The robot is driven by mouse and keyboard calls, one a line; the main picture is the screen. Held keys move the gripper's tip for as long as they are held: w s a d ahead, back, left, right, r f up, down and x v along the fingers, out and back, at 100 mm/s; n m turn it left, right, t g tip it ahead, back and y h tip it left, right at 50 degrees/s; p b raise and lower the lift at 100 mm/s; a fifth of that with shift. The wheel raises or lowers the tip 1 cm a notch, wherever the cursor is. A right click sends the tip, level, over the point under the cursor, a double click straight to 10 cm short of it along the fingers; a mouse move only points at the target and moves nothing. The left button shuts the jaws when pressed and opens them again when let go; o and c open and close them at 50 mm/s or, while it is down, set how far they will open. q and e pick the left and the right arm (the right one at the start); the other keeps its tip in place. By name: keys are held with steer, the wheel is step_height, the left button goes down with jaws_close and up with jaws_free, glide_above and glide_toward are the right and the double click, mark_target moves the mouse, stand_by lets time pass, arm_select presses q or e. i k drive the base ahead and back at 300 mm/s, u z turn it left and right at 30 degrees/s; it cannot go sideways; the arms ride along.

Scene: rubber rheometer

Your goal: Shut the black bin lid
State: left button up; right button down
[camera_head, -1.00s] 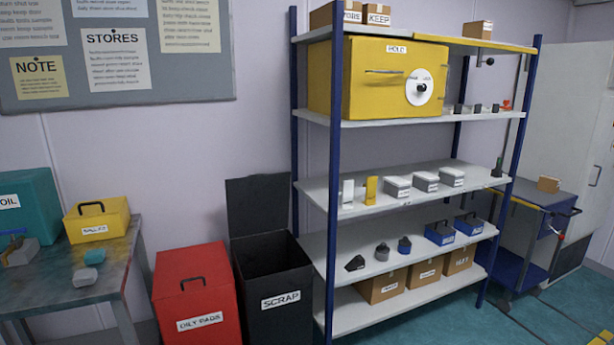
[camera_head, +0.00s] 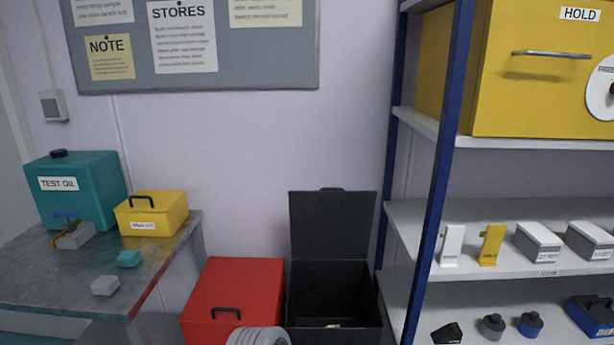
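The black bin (camera_head: 334,290) stands on the floor between the red bin and the shelf rack. Its lid (camera_head: 332,224) stands upright against the wall side, so the bin is open. A small light scrap shows inside, low at the front. The bin's front face and its label are out of view below the frame. Neither gripper's fingers can be seen.
The red bin (camera_head: 236,298) is shut, close on the left. The blue-posted shelf rack (camera_head: 440,190) stands close on the right. A metal table (camera_head: 60,277) at the left carries a teal test oil container (camera_head: 75,190) and a yellow box (camera_head: 152,213).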

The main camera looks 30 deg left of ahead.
mark_target(325, 224)
steer(key=u, duration=0.95)
steer(key=i, duration=0.85)
steer(key=u, duration=0.95)
